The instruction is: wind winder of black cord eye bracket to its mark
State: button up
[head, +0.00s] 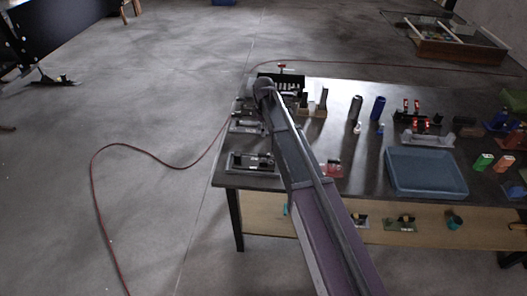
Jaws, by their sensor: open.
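My arm reaches from the bottom of the head view up over the left part of the table, and its dark rounded joint shows at the far end. My gripper cannot be made out; it is hidden behind or below that joint. Small dark fixtures stand along the table's left edge: a front fixture (254,163) with a pale base and another fixture (243,128) behind it, partly covered by my arm. Which of them, if any, is the black cord eye bracket I cannot tell. Its winder and mark are too small or hidden.
The dark table (353,166) also bears a blue tray (425,172), upright dark and blue cylinders (377,108), and red-lit fixtures (422,124). A wooden lower shelf (386,237) holds small parts. A red cable (97,194) crosses the open floor at left.

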aim_at(264, 157)
jog(key=shift+f, duration=0.15)
notch_tip(264, 157, down, 14)
jog(key=b, duration=1.3)
jog(key=shift+r+b, duration=0.25)
jog(key=shift+b, duration=0.15)
dwell(0.4)
grip_shut()
